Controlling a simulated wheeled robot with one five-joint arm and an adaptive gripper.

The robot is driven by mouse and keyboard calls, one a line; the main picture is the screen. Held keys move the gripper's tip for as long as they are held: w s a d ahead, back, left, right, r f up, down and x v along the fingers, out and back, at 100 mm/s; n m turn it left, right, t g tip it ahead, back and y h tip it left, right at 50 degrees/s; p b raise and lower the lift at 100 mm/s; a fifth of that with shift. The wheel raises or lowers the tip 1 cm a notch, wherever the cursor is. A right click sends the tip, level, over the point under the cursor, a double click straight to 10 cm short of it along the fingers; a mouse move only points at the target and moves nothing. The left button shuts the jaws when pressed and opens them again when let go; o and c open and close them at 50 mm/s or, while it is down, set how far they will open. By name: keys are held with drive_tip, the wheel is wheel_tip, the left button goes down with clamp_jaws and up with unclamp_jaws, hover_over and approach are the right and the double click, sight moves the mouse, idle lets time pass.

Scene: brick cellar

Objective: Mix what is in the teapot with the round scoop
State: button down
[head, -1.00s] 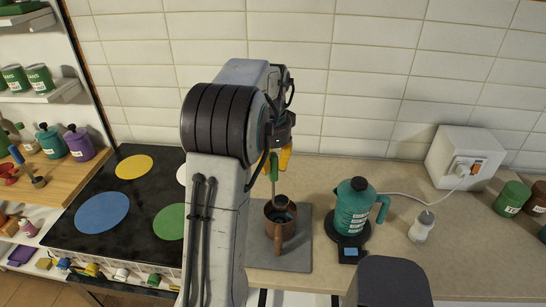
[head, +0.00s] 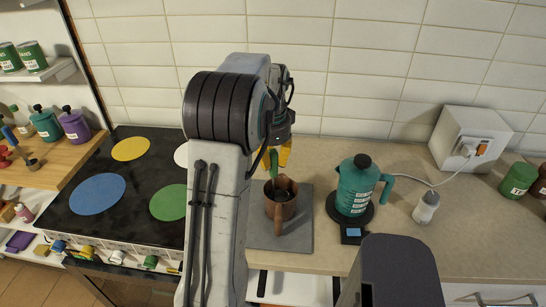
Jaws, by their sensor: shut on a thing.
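The brown copper-coloured teapot (head: 284,211) stands upright on a grey mat (head: 301,229) on the counter, its handle toward me. My gripper (head: 280,161), with yellow fingers, is just above and behind the pot, partly hidden by my arm. It is shut on the green handle of the round scoop (head: 275,165). The scoop points down, and its lower end goes into the pot's open top, where its bowl is hidden. Dark contents show inside the pot.
A teal kettle (head: 354,192) stands on a black base right of the mat. Beyond it are a small white bottle (head: 426,207) and a white socket box (head: 468,141) with a cable. A black hob (head: 127,196) lies left. A tiled wall (head: 370,60) closes the back.

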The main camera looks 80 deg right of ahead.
drive_tip(key=shift+f+b, duration=0.65)
drive_tip(key=shift+f, duration=0.65)
drive_tip(key=shift+d, duration=0.15)
